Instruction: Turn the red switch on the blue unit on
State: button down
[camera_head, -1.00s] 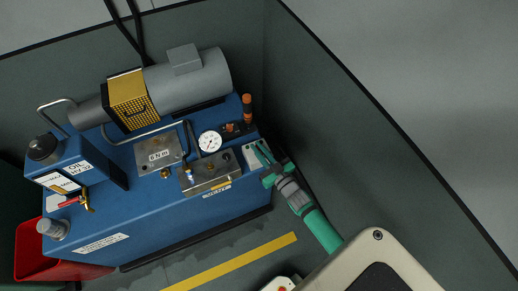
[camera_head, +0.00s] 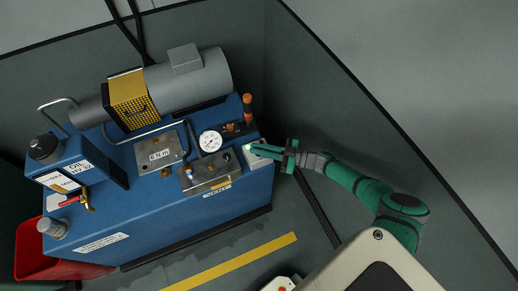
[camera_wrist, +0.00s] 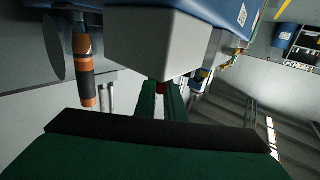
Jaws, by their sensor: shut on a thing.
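The blue unit (camera_head: 150,225) stands against the wall in the head view. A pale box (camera_head: 256,161) sits at its right end, and it fills the top middle of the wrist view (camera_wrist: 150,45). A small patch of red, the red switch (camera_wrist: 162,87), shows below this box between my fingertips. My gripper (camera_head: 258,149) reaches in from the right over the pale box. In the wrist view its two green fingers (camera_wrist: 162,94) are close together on the red switch. The fingers and box hide most of the switch, so its position cannot be read.
An orange-and-black post (camera_head: 247,106) and a pressure gauge (camera_head: 210,141) stand close to the gripper. A red-handled valve (camera_head: 70,201) is at the unit's left end, above a red bin (camera_head: 35,245).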

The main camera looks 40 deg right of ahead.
jog(key=shift+f+n+g+y, duration=0.1)
jog(key=shift+n+g+y, duration=0.5)
jog(key=shift+y, duration=0.1)
jog(key=shift+g, duration=0.3)
jog(key=c, duration=1.8)
grip_release()
jog(key=shift+c, duration=0.2)
jog(key=v, duration=0.6)
jog(key=shift+d+f, duration=0.1)
jog(key=shift+d, duration=0.1)
jog(key=shift+s+d, duration=0.4)
jog(key=shift+s, duration=0.1)
